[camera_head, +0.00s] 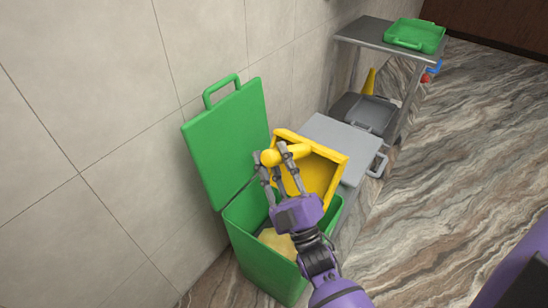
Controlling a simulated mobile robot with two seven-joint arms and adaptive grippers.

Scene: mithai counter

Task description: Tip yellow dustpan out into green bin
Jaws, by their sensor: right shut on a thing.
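The green bin (255,258) stands on the floor against the tiled wall, with its green lid (224,137) raised and leaning toward the wall. Something pale yellow (279,241) shows inside the bin. The yellow dustpan (318,174) is above the bin's far right side, tilted, with its open hollow facing me. My right gripper (278,157) is shut on the dustpan's yellow handle, reaching over the bin from the front. My arm hides part of the bin's rim and inside. My left gripper is not in view.
A grey bin with a grey lid (338,142) stands just behind the dustpan. Beyond it a grey shelf unit (376,34) holds a green tray (414,36) on top and a grey dustpan (370,112) lower down. The marbled floor (450,170) on the right is mostly clear.

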